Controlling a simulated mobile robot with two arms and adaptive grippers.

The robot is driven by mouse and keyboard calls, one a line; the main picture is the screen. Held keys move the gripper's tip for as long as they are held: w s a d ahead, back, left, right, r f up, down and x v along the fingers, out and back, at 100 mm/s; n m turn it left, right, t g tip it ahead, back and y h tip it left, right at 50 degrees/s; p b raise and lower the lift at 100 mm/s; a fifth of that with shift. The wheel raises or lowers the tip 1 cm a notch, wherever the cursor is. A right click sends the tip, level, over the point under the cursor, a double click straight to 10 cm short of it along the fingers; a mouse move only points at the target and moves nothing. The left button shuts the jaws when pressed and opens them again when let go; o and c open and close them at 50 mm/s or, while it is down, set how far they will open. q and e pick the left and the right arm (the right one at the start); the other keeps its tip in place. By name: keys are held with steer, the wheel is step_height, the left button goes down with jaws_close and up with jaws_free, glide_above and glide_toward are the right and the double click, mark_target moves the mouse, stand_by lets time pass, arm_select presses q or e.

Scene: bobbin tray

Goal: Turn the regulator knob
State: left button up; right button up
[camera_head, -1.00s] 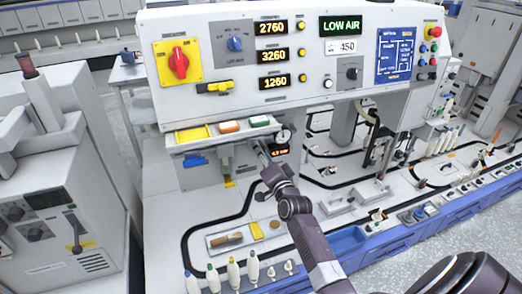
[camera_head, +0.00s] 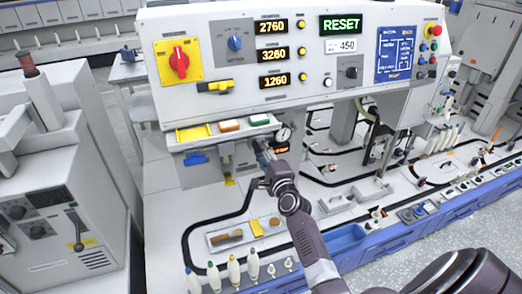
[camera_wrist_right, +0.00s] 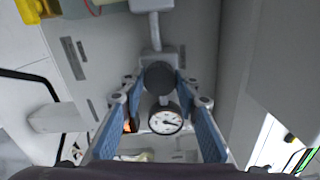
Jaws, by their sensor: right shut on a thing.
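The regulator knob (camera_wrist_right: 159,77) is a dark round knob in the right wrist view, under a grey fitting and pipe. My right gripper (camera_wrist_right: 158,84) has its two blue-padded fingers on either side of the knob, shut on it. In the head view my right gripper (camera_head: 263,152) reaches under the front of the white console and hides the knob. A round white pressure gauge (camera_wrist_right: 165,121) sits beside the knob between the fingers; it also shows in the head view (camera_head: 284,134). My left gripper is not in view.
A shelf with yellow, orange and green blocks (camera_head: 230,124) juts out just above my right gripper. A small orange display (camera_head: 281,150) is close to its right.

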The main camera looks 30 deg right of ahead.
stand_by(0.4)
steer(key=o, duration=1.2)
steer(key=shift+c, duration=0.2)
steer(key=v, duration=1.2)
steer(key=shift+f, duration=0.1)
